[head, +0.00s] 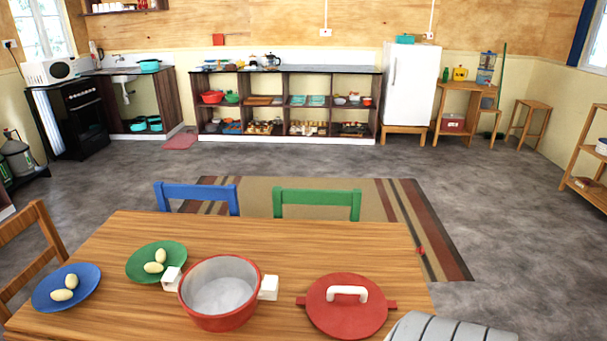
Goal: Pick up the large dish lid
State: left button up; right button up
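The large dish lid (347,318) is round and red, with a white arched handle (347,293) on top and small red tabs at its sides. It lies flat on the wooden table, handle up, to the right of the red pot (220,310). The pot is open, pale inside, with white side handles, and stands apart from the lid. Neither my left nor my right gripper shows in the head view.
The wooden table (300,240) also holds a blue plate (80,290) and a green plate (140,262) with egg-like things. A grey striped shape (450,330) is cut off at bottom right, near the lid. Blue (197,193) and green (317,198) chairs stand behind.

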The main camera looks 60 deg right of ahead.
aim_at(344, 306)
jog(key=l+z, duration=0.1)
jog(key=z, duration=0.9)
jog(key=l+z, duration=0.1)
jog(key=z, duration=0.4)
jog(key=i+z, duration=0.1)
jog(key=z, duration=0.35)
